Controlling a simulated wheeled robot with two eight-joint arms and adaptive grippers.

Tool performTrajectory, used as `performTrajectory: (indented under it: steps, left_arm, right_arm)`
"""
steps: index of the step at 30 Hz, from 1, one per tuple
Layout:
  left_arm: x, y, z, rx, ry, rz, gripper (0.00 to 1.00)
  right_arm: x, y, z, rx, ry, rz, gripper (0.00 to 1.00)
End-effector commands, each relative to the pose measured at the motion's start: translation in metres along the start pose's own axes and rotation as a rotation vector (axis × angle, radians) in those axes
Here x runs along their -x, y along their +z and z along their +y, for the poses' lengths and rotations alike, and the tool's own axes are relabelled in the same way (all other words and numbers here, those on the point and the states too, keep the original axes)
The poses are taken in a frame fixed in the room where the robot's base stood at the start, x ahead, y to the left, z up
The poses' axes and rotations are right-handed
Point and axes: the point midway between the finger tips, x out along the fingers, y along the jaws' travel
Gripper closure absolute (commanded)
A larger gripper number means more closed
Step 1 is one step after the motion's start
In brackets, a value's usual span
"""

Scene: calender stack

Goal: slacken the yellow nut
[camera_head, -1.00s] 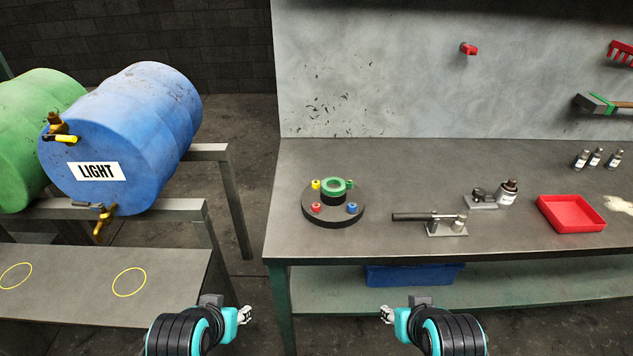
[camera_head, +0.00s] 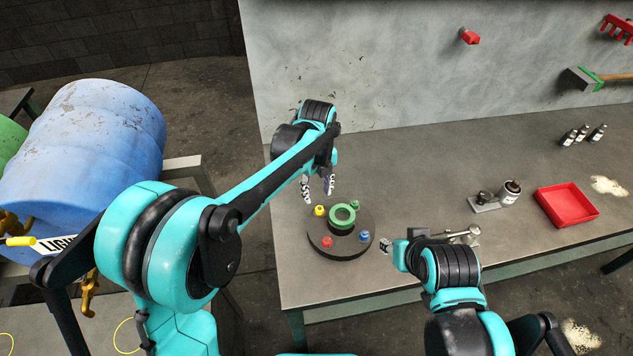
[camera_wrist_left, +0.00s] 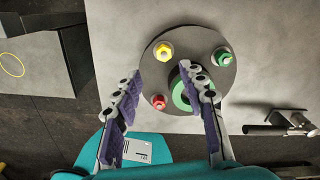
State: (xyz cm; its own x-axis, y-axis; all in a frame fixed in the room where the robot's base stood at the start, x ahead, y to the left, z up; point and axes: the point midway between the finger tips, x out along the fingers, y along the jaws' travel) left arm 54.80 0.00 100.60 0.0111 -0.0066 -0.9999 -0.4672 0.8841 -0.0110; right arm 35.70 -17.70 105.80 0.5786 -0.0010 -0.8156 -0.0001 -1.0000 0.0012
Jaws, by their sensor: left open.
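The yellow nut (camera_head: 319,210) sits on the left rim of a round dark flange (camera_head: 340,251) on the workbench. It also shows in the left wrist view (camera_wrist_left: 163,51). A green ring (camera_head: 342,217) stands at the flange's centre, with a red nut (camera_head: 327,242), a blue nut (camera_head: 364,236) and a green nut (camera_head: 355,205) around it. My left gripper (camera_head: 318,188) is open and empty, fingers pointing down, above and just behind the yellow nut. In the wrist view the blue nut is hidden. My right gripper (camera_head: 387,246) is partly seen right of the flange; its jaw state is unclear.
A metal fixture with a bar (camera_head: 462,235) lies right of the flange, partly behind my right arm. A blue barrel (camera_head: 85,150) is at left. The bench behind the flange is clear.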

Motion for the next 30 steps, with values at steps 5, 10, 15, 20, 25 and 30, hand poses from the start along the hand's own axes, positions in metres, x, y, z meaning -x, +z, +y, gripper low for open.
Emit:
performTrajectory:
  steps: [5,10,15,20,25,30]
  left_arm:
    - [-0.012,0.0,-0.008,-0.085,0.013,0.013,0.59]
    - [-0.04,0.0,-0.007,-0.083,0.012,0.012,0.59]
    - [-0.067,-0.001,-0.007,-0.082,0.012,0.012,0.59]
    - [-0.08,-0.001,-0.006,-0.081,0.012,0.011,0.59]
    - [-0.082,-0.001,-0.006,-0.08,0.011,0.011,0.59]
    - [-0.082,-0.001,-0.006,-0.08,0.011,0.011,0.67]
  right_arm:
    - [0.0,0.0,0.0,0.0,0.0,0.0,0.6]
    - [-0.008,0.006,0.0,0.0,0.0,0.0,0.6]
    - [-0.015,0.011,0.0,0.0,0.0,0.0,0.6]
    - [-0.018,0.013,0.0,0.0,0.0,0.0,0.6]
    - [-0.018,0.013,0.0,0.0,0.0,0.0,0.6]
    - [-0.018,0.013,0.0,0.0,0.0,0.0,0.6]
